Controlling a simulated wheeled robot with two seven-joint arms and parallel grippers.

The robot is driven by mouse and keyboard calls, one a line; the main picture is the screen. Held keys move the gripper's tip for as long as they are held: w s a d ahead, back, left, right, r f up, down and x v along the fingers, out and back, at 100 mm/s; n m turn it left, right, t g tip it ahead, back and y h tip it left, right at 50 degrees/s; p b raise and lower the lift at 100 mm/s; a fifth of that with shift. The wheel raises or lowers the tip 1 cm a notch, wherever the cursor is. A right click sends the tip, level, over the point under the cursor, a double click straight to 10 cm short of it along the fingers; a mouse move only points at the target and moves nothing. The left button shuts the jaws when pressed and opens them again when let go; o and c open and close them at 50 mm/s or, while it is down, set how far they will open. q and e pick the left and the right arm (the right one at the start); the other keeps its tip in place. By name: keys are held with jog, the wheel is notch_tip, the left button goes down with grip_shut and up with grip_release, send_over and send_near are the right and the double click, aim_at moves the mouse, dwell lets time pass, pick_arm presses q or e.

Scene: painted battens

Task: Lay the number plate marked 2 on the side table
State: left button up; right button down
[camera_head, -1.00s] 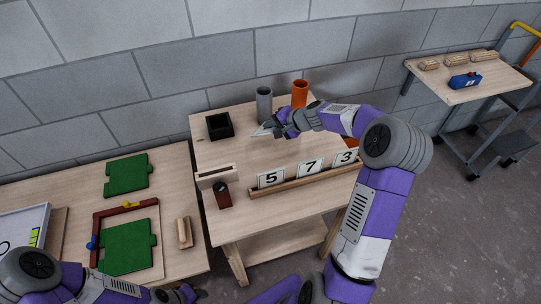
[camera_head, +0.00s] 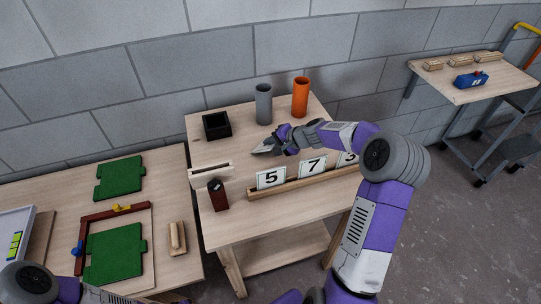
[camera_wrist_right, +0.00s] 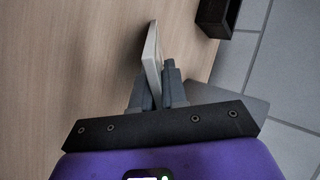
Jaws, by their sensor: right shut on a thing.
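My right gripper (camera_head: 268,149) is shut on a thin pale plate, seen nearly edge-on in the right wrist view (camera_wrist_right: 152,62). Its number is not readable. The gripper is over the middle table (camera_head: 222,152), behind a wooden rail (camera_head: 292,186). Whether the plate touches the tabletop is unclear. Plates marked 5 (camera_head: 271,178) and 7 (camera_head: 311,166) stand in the rail; another (camera_head: 346,158) is partly hidden by my right arm. My left gripper (camera_head: 178,299) barely shows at the bottom edge; its jaws cannot be made out.
A black open box (camera_head: 216,125), a grey cylinder (camera_head: 263,104) and an orange one (camera_head: 300,97) stand at the table's back. A slotted pale block (camera_head: 209,174) and a dark red object (camera_head: 218,195) are at left. Another table (camera_head: 470,92) stands far right.

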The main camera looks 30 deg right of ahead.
jog(key=c, duration=1.3)
grip_release()
jog(key=shift+r, duration=0.1)
jog(key=v, duration=0.8)
jog(key=r+p, duration=0.1)
jog(key=r, duration=0.1)
jog(key=s+r+p, duration=0.1)
jog(key=r+p, duration=0.1)
jog(key=r, duration=0.1)
jog(key=s+r+p, duration=0.1)
jog(key=r+p, duration=0.1)
jog(key=shift+d+r, duration=0.4)
